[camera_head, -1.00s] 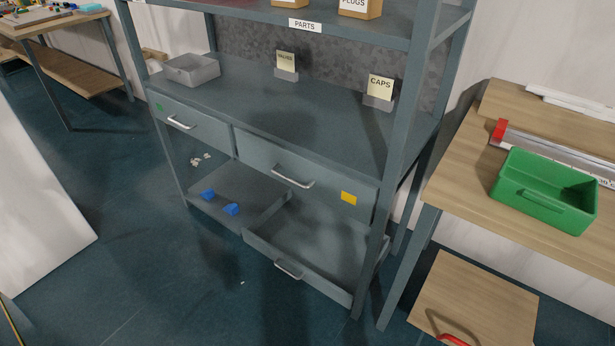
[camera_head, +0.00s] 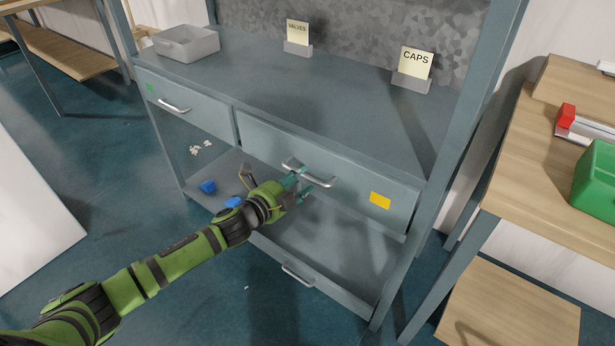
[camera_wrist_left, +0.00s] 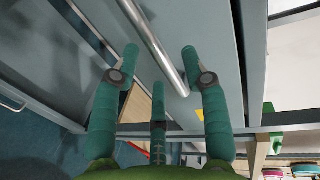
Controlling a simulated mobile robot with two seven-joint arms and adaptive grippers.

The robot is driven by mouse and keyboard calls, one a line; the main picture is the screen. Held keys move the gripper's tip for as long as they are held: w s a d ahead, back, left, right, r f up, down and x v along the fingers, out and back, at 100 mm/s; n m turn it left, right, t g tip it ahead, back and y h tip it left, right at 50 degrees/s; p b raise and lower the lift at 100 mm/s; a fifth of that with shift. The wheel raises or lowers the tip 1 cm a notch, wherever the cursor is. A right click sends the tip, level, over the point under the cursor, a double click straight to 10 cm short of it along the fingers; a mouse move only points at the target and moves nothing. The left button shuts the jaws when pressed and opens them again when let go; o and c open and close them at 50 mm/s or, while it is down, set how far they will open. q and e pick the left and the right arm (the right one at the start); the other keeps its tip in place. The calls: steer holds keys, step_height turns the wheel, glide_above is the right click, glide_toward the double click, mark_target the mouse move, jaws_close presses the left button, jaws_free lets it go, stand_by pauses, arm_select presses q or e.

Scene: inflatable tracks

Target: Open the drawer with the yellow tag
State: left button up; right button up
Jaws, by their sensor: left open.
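The drawer with the yellow tag (camera_head: 270,144) is the wide upper right drawer of the grey shelf unit, and it is shut. The yellow tag (camera_head: 380,200) is on the right of its front. Its silver bar handle (camera_head: 318,181) is at the middle of the front. My left gripper (camera_head: 304,182) is at the handle. In the left wrist view the handle (camera_wrist_left: 152,45) runs between the spread fingers of the left gripper (camera_wrist_left: 160,68), which is open. I cannot tell whether a finger touches it. The right gripper is not in view.
A lower drawer (camera_head: 345,290) stands pulled out below. A drawer with a green tag (camera_head: 185,108) is at the left. Blue pieces (camera_head: 208,187) lie on the lower shelf. A wooden table (camera_head: 530,165) with a green bin (camera_head: 597,180) stands at the right.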

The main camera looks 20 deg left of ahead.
mark_target(305, 177)
arm_select(q)
steer(key=shift+x, duration=1.65)
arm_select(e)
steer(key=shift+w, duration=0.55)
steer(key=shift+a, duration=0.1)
arm_select(q)
jaws_close()
